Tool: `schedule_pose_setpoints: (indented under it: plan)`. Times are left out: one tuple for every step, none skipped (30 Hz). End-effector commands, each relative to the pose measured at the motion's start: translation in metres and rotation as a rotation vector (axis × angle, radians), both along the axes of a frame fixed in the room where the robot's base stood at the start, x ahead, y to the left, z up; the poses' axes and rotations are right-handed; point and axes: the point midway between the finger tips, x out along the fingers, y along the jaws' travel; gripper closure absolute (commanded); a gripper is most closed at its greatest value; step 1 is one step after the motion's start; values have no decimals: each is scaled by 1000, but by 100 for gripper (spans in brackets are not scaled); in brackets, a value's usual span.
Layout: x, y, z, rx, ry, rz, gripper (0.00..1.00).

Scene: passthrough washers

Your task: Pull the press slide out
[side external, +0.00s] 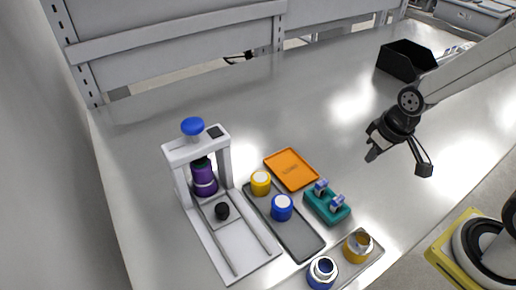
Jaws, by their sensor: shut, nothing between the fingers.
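The white press (172,156) stands at the left of the metal table, with a blue knob (192,126) on top. A purple cylinder (204,182) stands upright between its posts. The press slide, a light plate with a black knob (222,211), lies at the press's foot between two rails (262,238). The bare base in front of the slide is clear. My gripper (373,154) is at the right, above the table and well apart from the press. It is shut and empty, pointing down and left.
A grey tray (298,238) beside the press holds a yellow and a blue capped part. An orange tray (291,168), a teal holder (325,207) and a front tray (364,271) with yellow and blue cups lie between. A black bin (405,60) stands at back right.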

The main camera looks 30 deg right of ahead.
Motion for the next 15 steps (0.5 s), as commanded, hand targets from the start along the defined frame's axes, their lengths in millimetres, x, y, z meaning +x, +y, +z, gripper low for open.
schedule_pose_setpoints:
  plan:
    - [0, 0, 0, 0, 0, 0, 100]
    - [0, 0, 0, 0, 0, 0, 100]
    - [0, 0, 0, 0, 0, 0, 100]
    - [0, 0, 0, 0, 0, 0, 94]
    - [0, 0, 0, 0, 0, 0, 84]
    - [1, 0, 0, 0, 0, 1, 71]
    - [1, 1, 0, 0, 0, 4, 62]
    - [2, 2, 1, -1, 1, 7, 52]
    - [4, 3, 1, 0, 2, 13, 40]
    - [6, 5, 1, 0, 4, 19, 30]
    - [9, 7, 2, 0, 6, 27, 21]
    - [13, 10, 2, -1, 9, 39, 18]
    - [16, 14, 3, -2, 13, 51, 18]
    - [20, 18, 4, -2, 17, 65, 18]
    - [26, 24, 4, -2, 22, 85, 18]
